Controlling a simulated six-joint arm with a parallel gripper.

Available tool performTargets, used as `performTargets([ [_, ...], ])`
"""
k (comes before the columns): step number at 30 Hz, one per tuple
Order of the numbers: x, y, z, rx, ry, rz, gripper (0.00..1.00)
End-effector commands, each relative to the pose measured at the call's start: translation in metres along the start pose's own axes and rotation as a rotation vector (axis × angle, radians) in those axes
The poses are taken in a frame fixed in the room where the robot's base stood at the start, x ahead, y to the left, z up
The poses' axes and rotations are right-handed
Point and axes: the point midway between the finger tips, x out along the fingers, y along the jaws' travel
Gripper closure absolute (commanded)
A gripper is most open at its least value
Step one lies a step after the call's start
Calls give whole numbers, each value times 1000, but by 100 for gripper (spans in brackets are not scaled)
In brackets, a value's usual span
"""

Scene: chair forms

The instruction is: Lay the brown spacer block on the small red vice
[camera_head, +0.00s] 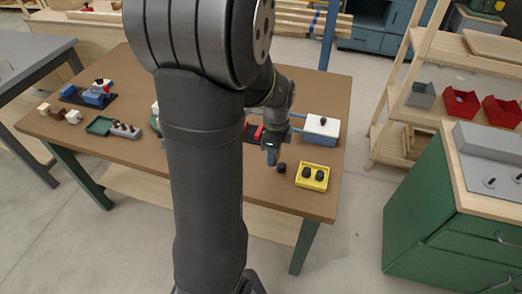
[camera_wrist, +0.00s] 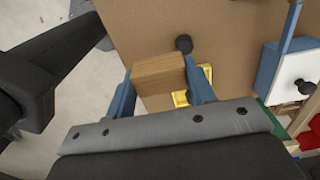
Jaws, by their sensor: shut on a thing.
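The brown spacer block (camera_wrist: 158,74) is between the two blue fingers of my gripper (camera_wrist: 160,80), which is shut on it. In the head view my gripper (camera_head: 271,152) is over the right part of the brown table, and I cannot make out the block there. A red thing (camera_head: 258,132), likely the small red vice, shows just behind my gripper, partly hidden by my arm. A red part (camera_wrist: 309,140) also shows at the lower right of the wrist view, cut off by the edge. The block is apart from it.
A yellow tray (camera_head: 311,187) with dark knobs stands near the table's front right, a loose dark knob (camera_head: 281,168) beside it. A blue box with a white top (camera_head: 322,126) stands behind. A green tray (camera_head: 100,126) is at left. My arm hides the table's middle.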

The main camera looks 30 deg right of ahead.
Motion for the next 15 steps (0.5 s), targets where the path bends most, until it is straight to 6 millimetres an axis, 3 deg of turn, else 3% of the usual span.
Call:
performTargets([
  [5,-6,-10,-4,1,0,-2,73],
  [8,-5,-32,8,2,-1,-6,73],
  [15,5,-110,63,12,-5,-18,73],
])
